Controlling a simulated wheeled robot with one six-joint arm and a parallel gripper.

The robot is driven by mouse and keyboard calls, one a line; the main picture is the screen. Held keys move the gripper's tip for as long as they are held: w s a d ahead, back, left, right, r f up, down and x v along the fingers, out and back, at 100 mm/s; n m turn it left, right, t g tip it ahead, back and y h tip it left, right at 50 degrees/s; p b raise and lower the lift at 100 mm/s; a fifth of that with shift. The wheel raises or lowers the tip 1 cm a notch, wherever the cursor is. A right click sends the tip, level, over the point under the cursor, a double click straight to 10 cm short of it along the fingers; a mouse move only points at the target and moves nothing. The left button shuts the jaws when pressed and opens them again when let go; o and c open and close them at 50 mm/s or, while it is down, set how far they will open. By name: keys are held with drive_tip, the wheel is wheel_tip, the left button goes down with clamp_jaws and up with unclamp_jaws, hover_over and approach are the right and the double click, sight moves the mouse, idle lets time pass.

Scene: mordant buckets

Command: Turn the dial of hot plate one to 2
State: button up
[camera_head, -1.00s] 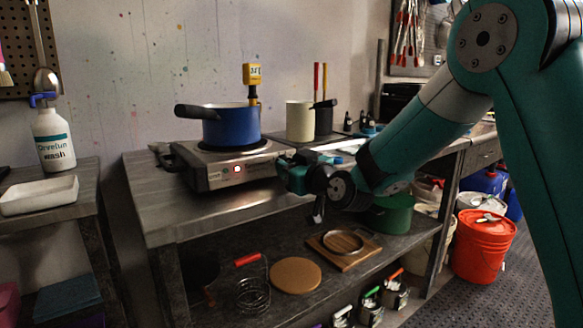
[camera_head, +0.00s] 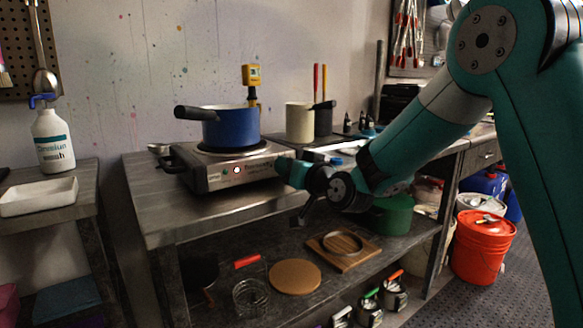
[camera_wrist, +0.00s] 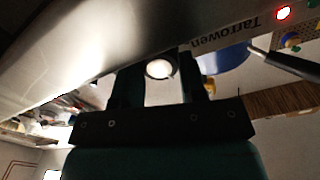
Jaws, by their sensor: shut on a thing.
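Hot plate one, a steel box (camera_head: 215,176) with a blue pot on top, stands on the metal bench. In the head view my gripper (camera_head: 283,168) is at the right end of its front panel and hides the dial there. In the wrist view the pale round dial (camera_wrist: 159,68) sits between the two dark fingers of my gripper (camera_wrist: 161,82), which is shut on it. The dial's marks and setting cannot be read. A small indicator light (camera_head: 236,170) on the panel glows; it shows red in the wrist view (camera_wrist: 284,13), beyond the "Tarrowen" lettering.
The blue pot (camera_head: 231,128) has a dark handle pointing left. A cream canister (camera_head: 299,122) and a yellow device (camera_head: 251,75) stand behind. The bench front (camera_head: 190,208) is bare. The lower shelf holds a round cork mat (camera_head: 295,277) and a wooden board (camera_head: 352,257).

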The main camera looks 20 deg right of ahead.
drive_tip(key=o, duration=0.9)
drive_tip(key=b+v, duration=0.7)
drive_tip(key=v, duration=1)
drive_tip(key=shift+s+r, duration=0.1)
drive_tip(key=shift+s, duration=0.1)
